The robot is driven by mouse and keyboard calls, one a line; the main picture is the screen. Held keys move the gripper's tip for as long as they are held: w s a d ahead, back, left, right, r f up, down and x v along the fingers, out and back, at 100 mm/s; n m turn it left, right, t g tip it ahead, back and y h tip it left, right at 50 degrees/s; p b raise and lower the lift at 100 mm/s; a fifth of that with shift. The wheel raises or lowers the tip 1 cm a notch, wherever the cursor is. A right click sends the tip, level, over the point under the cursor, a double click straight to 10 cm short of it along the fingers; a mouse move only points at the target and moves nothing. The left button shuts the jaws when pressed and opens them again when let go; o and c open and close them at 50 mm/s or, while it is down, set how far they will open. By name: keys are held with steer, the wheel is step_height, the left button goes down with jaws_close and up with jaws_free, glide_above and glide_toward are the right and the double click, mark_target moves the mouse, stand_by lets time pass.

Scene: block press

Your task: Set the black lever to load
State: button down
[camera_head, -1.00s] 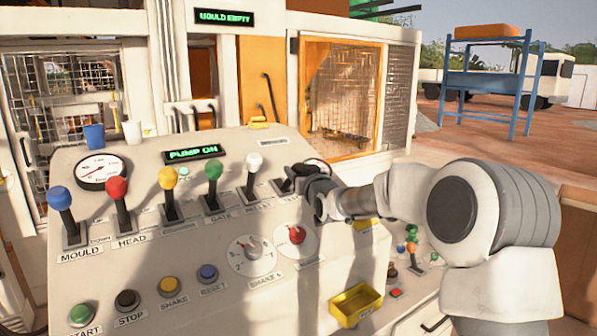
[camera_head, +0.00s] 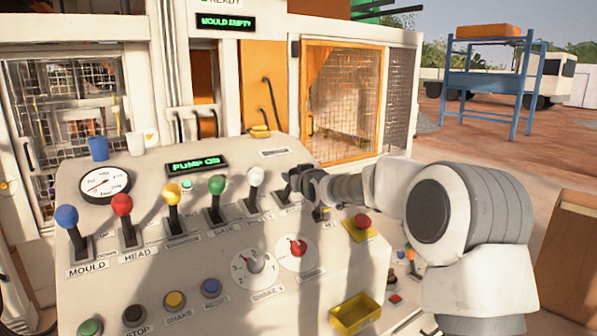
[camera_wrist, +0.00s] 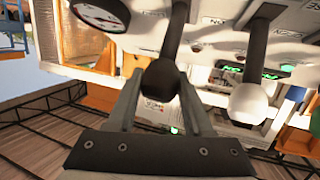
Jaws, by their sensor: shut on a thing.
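The black lever (camera_wrist: 162,78) has a round black knob on a dark stem and sits between the two fingers of my gripper (camera_wrist: 161,92) in the wrist view. The fingers are shut on the knob from both sides. In the head view my gripper (camera_head: 292,181) is at the right end of the lever row and mostly hides the black lever and its label. The lever's exact setting cannot be read. The white lever (camera_head: 255,176) stands just to the left, apart from my gripper; its knob also shows in the wrist view (camera_wrist: 248,102).
Green (camera_head: 217,185), yellow (camera_head: 170,192), red (camera_head: 122,205) and blue (camera_head: 67,216) levers continue the row leftward. A red button (camera_head: 362,221) on a yellow base lies below my arm. A yellow tray (camera_head: 355,313) is lower right. The display (camera_head: 197,164) reads PUMP ON.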

steer(key=w+a+r+g+p, duration=0.1)
steer(key=w+r+g+p, duration=0.1)
steer(key=p, duration=0.1)
steer(key=shift+w+a+h, duration=0.2)
steer(key=shift+a+h, duration=0.15)
steer(key=shift+h, duration=0.05)
steer(key=shift+w+a+r+p, duration=0.2)
steer(key=shift+w+a+p, duration=0.45)
steer(key=shift+w, duration=0.35)
steer(key=shift+w+a+r+p, duration=0.15)
steer(key=shift+w+a+p, duration=0.35)
steer(key=shift+w+a, duration=0.4)
steer(key=shift+w+d, duration=0.15)
steer(key=shift+c, duration=1.6)
jaws_free()
steer(key=shift+f, duration=0.1)
